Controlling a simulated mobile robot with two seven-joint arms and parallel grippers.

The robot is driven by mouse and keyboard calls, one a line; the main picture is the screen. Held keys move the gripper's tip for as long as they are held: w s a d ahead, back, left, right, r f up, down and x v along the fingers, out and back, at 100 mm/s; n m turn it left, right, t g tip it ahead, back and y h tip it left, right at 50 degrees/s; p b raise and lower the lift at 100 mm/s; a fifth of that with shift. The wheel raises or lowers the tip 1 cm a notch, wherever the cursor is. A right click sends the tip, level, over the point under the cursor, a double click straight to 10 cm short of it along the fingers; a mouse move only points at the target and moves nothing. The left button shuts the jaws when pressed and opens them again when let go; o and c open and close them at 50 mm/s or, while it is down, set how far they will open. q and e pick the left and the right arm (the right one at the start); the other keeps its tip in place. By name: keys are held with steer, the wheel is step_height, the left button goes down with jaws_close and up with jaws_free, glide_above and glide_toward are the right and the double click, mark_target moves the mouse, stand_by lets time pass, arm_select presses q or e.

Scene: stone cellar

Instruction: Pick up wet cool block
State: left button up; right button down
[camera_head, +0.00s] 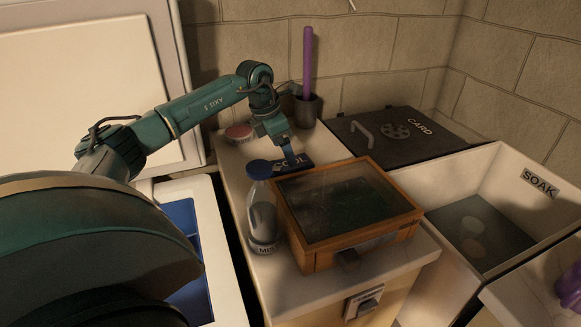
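A dark blue piece marked with white letters that seem to read COOL (297,164) lies on the pale counter behind the wood-framed glass-topped box. I cannot tell whether it is a block or a flat pad. My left gripper (288,152) points down right over it, at its left half. A narrow bluish part shows under the gripper; I cannot tell whether it is a finger or something held. The fingertips are too small and dark to tell open from shut, or touching from just above. Whether anything is wet does not show. My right gripper is out of view.
A blue-capped bottle (262,217) stands close in front of the gripper, beside the glass-topped box (397,226). A red-lidded tin (239,133) and a cup (307,111) with a purple stick stand behind. A CARD lid (365,152) and SOAK basin (532,212) are right.

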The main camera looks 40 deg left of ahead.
mark_target(303, 160)
arm_select(q)
steer(key=x, duration=0.4)
steer(key=shift+w+d+f, duration=0.15)
steer(key=shift+d+f, duration=0.05)
steer(key=shift+d, duration=0.1)
steer(key=shift+c, duration=0.2)
steer(key=c, duration=1.1)
steer(key=shift+r, duration=0.1)
steer(key=shift+c, duration=0.2)
